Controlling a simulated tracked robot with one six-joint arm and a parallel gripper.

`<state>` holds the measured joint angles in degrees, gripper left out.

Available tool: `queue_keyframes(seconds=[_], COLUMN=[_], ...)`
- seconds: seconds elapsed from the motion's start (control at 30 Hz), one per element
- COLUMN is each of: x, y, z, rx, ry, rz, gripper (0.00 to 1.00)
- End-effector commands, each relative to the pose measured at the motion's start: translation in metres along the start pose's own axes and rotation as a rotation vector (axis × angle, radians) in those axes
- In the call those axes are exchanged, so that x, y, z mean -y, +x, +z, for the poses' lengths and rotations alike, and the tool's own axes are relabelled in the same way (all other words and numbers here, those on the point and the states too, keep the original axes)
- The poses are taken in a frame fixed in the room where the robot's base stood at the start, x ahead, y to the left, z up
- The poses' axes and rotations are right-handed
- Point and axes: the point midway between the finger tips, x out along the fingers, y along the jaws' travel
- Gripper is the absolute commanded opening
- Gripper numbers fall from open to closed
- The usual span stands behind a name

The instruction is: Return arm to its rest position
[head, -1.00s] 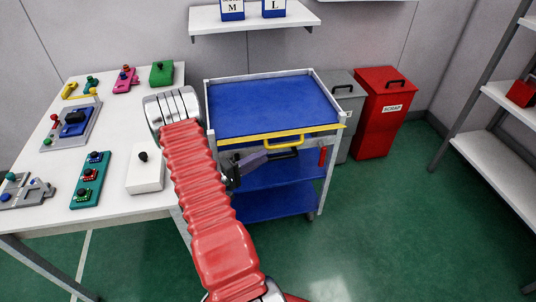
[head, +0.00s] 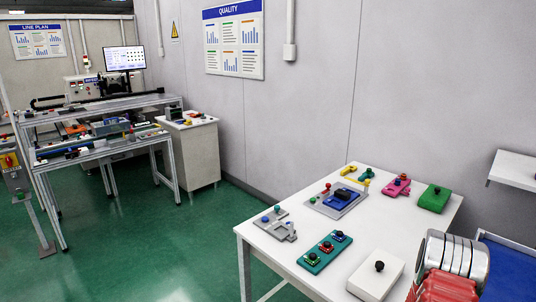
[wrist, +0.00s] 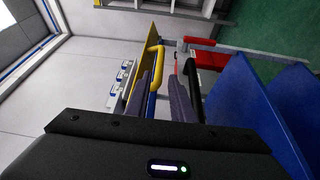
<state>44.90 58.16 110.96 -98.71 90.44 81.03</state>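My arm (head: 440,287), with red ribbed covering and a silver joint, shows only in the lower right corner of the head view. It stands beside the white table's right end. My gripper (wrist: 168,68) is outside the head view. In the wrist view its two dark greyish-purple fingers point away from the camera with a gap between them, and I see nothing held there. A yellow handle (wrist: 156,52) of the cart shows beyond the fingers, close to the left one. I cannot tell whether they touch.
The white table (head: 335,262) carries a white block (head: 376,278), a green block (head: 434,198) and several fixtures. The blue cart (head: 508,270) is cut off at right; its blue shelves (wrist: 240,95) fill the wrist view's right side. Green floor (head: 150,250) is clear left of the table.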

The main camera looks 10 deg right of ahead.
Motion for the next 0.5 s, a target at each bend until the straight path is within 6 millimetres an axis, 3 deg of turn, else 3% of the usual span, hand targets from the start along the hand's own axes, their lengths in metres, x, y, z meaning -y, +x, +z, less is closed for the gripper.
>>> queue_keyframes(seconds=[0.17, 0.33, 0.5], x=[0.013, 0.035, 0.037], y=[-0.001, -0.007, -0.021], z=[0.012, 0.051, 0.086], rx=[0.038, 0.135, 0.232], ry=[-0.136, -0.316, -0.443], rz=[-0.054, -0.158, -0.286], gripper=[0.22, 0.22, 0.22])
